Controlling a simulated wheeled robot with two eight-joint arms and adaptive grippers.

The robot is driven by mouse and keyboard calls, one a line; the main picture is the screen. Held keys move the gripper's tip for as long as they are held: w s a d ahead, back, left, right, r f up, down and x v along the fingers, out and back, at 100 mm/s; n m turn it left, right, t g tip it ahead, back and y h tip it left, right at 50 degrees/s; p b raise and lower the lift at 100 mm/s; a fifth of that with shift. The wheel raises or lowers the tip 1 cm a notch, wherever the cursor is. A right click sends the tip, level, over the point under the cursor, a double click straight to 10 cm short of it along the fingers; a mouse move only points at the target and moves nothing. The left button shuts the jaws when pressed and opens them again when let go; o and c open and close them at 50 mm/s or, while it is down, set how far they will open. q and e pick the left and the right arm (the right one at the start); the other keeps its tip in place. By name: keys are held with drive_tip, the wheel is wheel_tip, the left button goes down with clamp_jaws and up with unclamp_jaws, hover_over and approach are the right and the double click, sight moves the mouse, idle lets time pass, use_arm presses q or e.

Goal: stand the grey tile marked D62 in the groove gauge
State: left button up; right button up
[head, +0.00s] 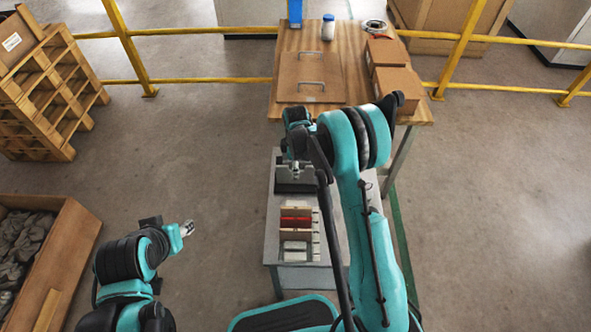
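A dark block (291,188) with lighter grey parts on top sits on the grey bench; whether it is the groove gauge is not clear. My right arm reaches over it, and its gripper (296,166) points down there, small and partly covered by the arm. I cannot tell whether it holds anything. Nearer me, a rack (295,235) has red and tan upright pieces and pale grey ones. No marking D62 is readable, so I cannot pick out that tile. My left gripper (187,229) is over the floor, left of the bench, apart from everything; its opening is unclear.
The narrow grey bench (270,245) stands before me. Behind it, a wooden table (346,60) carries a handled board (310,76), cardboard boxes (396,88) and a white bottle (328,28). A wooden crate (75,232) is at left. Yellow railings (215,81) cross behind.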

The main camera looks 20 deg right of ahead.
wheel_tip(320, 180, up, 12)
idle(0.5)
drive_tip(key=shift+f, duration=0.1)
